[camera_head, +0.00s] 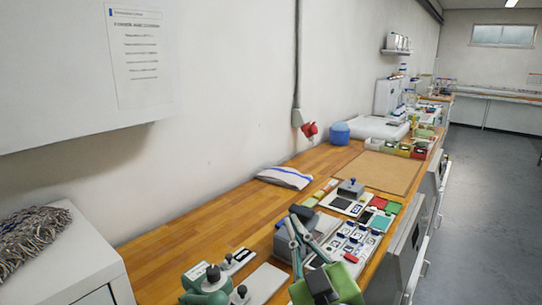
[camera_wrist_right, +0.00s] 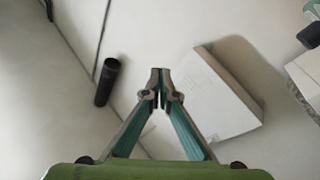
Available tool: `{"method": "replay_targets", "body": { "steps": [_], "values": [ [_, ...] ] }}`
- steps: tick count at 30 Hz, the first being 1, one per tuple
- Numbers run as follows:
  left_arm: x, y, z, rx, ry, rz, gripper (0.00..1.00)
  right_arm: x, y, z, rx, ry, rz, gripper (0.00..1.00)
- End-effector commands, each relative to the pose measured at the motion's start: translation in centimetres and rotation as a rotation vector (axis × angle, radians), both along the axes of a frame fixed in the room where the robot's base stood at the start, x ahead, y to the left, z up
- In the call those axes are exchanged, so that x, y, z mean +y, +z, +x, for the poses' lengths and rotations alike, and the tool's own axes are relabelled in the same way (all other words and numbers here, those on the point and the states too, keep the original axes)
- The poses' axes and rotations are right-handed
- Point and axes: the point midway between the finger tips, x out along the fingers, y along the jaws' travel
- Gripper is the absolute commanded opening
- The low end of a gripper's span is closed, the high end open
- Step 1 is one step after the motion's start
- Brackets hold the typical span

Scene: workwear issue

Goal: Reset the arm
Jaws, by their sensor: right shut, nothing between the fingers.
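My right gripper (camera_head: 300,218) reaches up over the wooden bench from the bottom of the head view. In the right wrist view its two fingers (camera_wrist_right: 160,82) meet at the tips, and it is shut with nothing between them. My left gripper is not in the head view. The task names no object.
The wooden bench (camera_head: 215,210) carries green devices with dark knobs (camera_head: 205,278), a tray of small items (camera_head: 350,240), a folded striped cloth (camera_head: 285,177) and a brown mat (camera_head: 385,170). A white cabinet (camera_head: 75,250) with a mop head (camera_head: 30,235) stands left. Floor at right is clear.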

Motion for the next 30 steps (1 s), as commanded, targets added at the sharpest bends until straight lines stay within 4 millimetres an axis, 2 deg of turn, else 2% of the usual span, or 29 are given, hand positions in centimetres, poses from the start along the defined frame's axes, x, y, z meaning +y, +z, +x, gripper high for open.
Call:
{"method": "replay_targets", "body": {
  "steps": [1, 5, 8, 11, 15, 18, 21, 24, 29, 30],
  "values": [
    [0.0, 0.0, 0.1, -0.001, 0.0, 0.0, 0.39, -1.3, -3.2, 0.0, 0.097, -0.026, 0.012, 0.0],
    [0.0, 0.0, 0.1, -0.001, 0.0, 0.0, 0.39, -4.4, -10.6, -1.0, 0.333, -0.089, 0.036, 0.0],
    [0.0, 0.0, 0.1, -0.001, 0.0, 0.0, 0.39, -6.5, -16.2, -2.8, 0.511, -0.134, 0.051, 0.0],
    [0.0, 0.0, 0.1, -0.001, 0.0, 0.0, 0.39, -8.5, -21.4, -5.5, 0.687, -0.178, 0.062, 0.0],
    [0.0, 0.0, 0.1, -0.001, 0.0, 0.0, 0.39, -11.0, -28.1, -10.7, 0.931, -0.236, 0.07, 0.0],
    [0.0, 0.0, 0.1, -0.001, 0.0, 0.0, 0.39, -12.5, -31.9, -15.0, 1.095, -0.273, 0.073, 0.0],
    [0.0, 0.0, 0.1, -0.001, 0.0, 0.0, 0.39, -13.7, -34.7, -19.2, 1.24, -0.306, 0.072, 0.0],
    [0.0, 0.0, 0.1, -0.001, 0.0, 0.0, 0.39, -14.7, -36.8, -23.2, 1.368, -0.333, 0.068, 0.0],
    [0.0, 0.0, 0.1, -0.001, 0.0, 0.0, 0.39, -16.0, -38.9, -29.3, 1.549, -0.372, 0.061, 0.0],
    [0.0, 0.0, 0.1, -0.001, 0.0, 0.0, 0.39, -15.9, -40.0, -28.9, 1.553, -0.372, 0.059, 0.0]
  ]
}}
